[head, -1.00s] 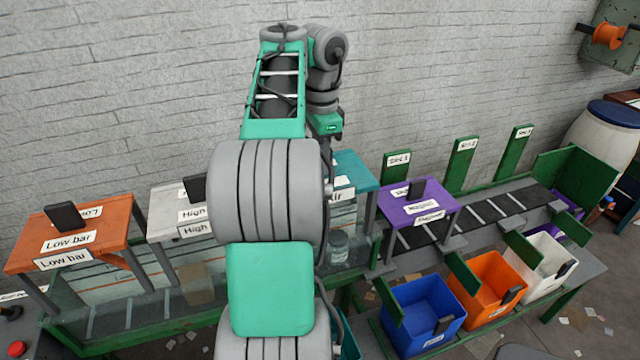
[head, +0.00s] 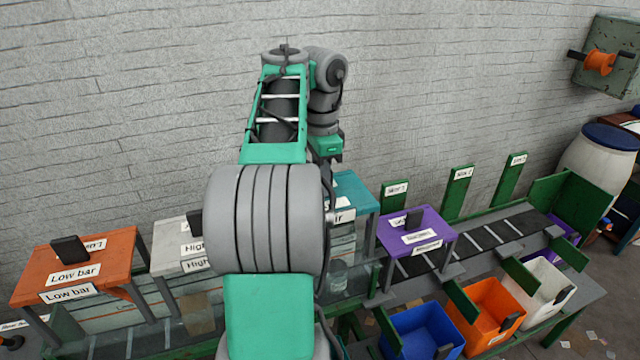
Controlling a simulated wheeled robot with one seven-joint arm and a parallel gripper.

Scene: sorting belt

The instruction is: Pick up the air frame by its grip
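The air frame (head: 357,192) is a teal, table-like stand behind my arm, between the white High bar frame and the purple frame. Its right part and the end of its label show; its grip and left side are hidden by my arm. A clear jar stands below it. My wrist hangs down above the air frame, with the dark top of my gripper (head: 330,160) just below the green link. The fingers are hidden behind my arm, so I cannot tell whether they are open or touch the grip.
The orange Low bar frame (head: 80,262) and white High bar frame (head: 178,245) stand to the left, the purple frame (head: 417,233) to the right. Blue (head: 425,330), orange (head: 490,312) and white (head: 548,288) bins line the belt's front. Green posts and a wall stand behind.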

